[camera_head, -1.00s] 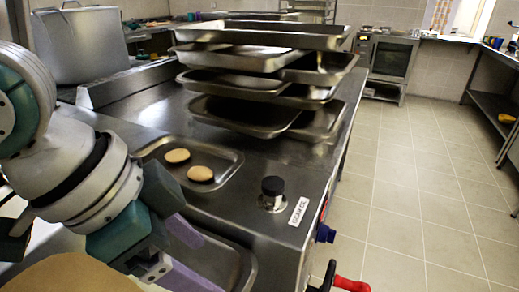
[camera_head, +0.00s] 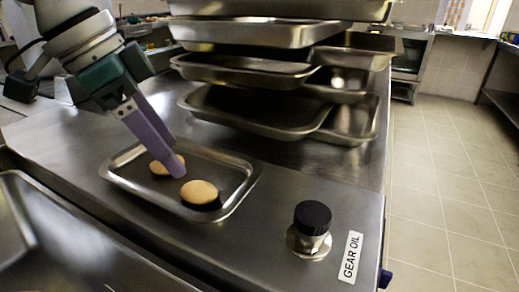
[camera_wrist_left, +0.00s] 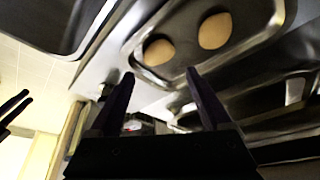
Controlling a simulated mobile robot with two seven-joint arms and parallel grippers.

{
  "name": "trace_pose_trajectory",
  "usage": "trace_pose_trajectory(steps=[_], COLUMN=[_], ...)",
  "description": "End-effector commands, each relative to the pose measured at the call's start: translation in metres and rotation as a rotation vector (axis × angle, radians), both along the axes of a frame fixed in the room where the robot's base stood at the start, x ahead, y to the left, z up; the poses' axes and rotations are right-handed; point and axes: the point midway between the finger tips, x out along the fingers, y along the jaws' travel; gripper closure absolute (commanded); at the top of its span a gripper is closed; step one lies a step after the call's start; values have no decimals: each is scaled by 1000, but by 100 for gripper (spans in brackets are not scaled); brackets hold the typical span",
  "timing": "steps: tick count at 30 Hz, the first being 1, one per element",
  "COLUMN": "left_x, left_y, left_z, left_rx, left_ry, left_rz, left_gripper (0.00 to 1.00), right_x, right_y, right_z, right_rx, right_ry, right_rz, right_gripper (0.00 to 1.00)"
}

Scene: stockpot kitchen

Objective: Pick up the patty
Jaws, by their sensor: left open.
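Two round tan patties lie in a shallow metal tray (camera_head: 125,191) on the steel counter. The nearer patty (camera_head: 200,194) is in plain view; the farther patty (camera_head: 160,167) is partly covered by a purple finger of my left gripper (camera_head: 176,166). In the left wrist view one patty (camera_wrist_left: 158,52) lies just beyond the fingertips and the other patty (camera_wrist_left: 214,31) is farther up. My left gripper (camera_wrist_left: 160,76) is open, with nothing between its fingers. I cannot tell whether the fingertips touch a patty.
Stacked metal trays (camera_head: 250,105) stand behind the patty tray. A black-topped metal knob (camera_head: 311,232) and a "GEAR OIL" label (camera_head: 350,257) are to its right. A larger pan (camera_head: 50,235) is at front left. The floor at right is clear.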

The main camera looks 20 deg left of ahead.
Motion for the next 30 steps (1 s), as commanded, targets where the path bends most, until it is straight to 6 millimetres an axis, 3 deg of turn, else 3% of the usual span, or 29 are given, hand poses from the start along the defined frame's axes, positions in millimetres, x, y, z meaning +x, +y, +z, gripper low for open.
trace_pose_trajectory(steps=[12, 22, 30], left_x=[12, 15, 15], left_y=[-16, -18, -18], left_z=[-59, -67, -67], left_rx=[-1, 2, 2], left_ry=[1, -2, -2], left_rz=[1, -1, -1], left_gripper=[18, 18, 48], right_x=[-4, -2, -2], right_y=[0, -1, -1], right_z=[-14, -14, -14], right_rx=[-1, -1, -3], right_ry=[11, 6, 6], right_rz=[-1, 0, 1], right_gripper=[53, 53, 53])
